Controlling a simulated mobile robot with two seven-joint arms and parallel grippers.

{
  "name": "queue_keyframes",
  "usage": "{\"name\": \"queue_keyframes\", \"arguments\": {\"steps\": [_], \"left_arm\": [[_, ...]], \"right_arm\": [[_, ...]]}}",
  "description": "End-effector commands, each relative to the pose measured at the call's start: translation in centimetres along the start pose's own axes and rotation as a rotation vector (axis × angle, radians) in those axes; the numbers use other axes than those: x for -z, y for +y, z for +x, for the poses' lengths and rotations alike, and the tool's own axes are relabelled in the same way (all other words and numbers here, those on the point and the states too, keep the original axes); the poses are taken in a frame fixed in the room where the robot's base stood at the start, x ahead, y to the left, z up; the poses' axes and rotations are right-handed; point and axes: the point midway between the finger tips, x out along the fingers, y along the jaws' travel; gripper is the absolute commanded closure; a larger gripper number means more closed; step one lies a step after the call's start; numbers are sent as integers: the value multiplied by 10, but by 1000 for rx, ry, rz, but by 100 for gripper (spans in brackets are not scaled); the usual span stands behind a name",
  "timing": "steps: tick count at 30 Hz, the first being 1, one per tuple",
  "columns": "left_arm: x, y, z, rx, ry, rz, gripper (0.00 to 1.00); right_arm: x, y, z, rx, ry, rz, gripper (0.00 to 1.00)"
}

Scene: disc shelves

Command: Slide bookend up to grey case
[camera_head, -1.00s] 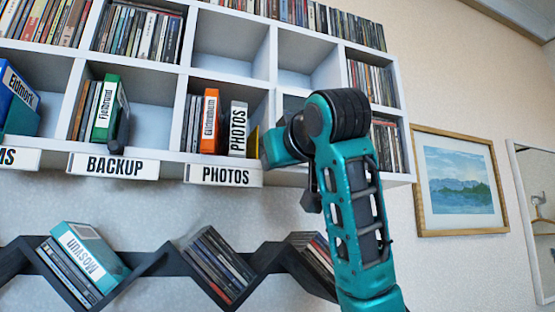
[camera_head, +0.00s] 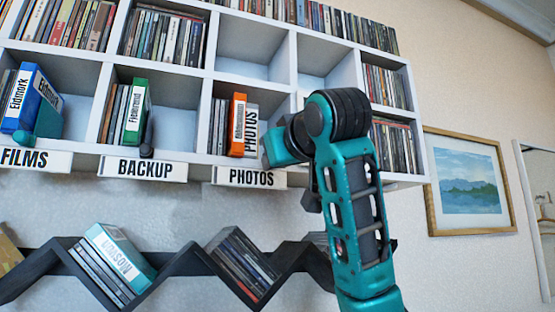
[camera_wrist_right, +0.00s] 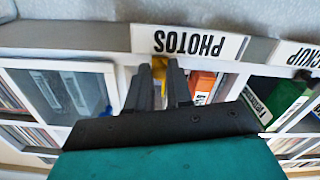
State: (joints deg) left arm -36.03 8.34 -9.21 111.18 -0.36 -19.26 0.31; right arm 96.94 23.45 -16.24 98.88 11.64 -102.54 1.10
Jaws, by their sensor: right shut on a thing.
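The grey case (camera_head: 251,130), with PHOTOS on its spine, stands in the compartment above the PHOTOS sign, close against the right side of an orange case (camera_head: 238,125). The yellow bookend (camera_wrist_right: 160,73) shows in the right wrist view between my right fingers. In the head view my right gripper hides it. My right gripper (camera_wrist_right: 159,88) is shut on the bookend, and in the head view it (camera_head: 275,150) is at the compartment's right front, just right of the grey case. I cannot tell whether bookend and case touch. My left gripper is not in view.
Upright shelf walls and the lip with the PHOTOS sign (camera_head: 249,177) bound the compartment. Discs stand at its left. The BACKUP compartment holds a green case (camera_head: 136,110) and a dark bookend (camera_head: 147,138). A zigzag rack (camera_head: 190,268) with discs hangs below.

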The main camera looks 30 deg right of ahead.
Motion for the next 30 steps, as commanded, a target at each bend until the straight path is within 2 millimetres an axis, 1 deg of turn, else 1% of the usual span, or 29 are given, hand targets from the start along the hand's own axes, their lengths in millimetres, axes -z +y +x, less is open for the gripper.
{"name": "queue_keyframes", "arguments": {"steps": [1, 2, 9, 17, 20, 23, 26, 27, 30], "left_arm": [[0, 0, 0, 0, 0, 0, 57], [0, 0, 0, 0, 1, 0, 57], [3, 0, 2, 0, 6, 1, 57], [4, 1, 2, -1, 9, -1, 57], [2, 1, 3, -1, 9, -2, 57], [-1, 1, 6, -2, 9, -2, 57], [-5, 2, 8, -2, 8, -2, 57], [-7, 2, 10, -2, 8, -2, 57], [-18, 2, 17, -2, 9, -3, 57]], "right_arm": [[1, 0, 0, 0, 3, 1, 100], [1, 0, 0, -1, 3, 1, 78], [0, 1, 0, -1, 3, 1, 55], [0, 1, -1, -1, 2, 2, 54], [0, 1, -7, -1, 4, 2, 54], [0, 0, -21, -1, 7, 2, 54], [0, 0, -42, -1, 10, 2, 54], [0, 0, -52, -1, 10, 2, 54], [-4, 1, -70, -6, 9, 0, 54]]}}
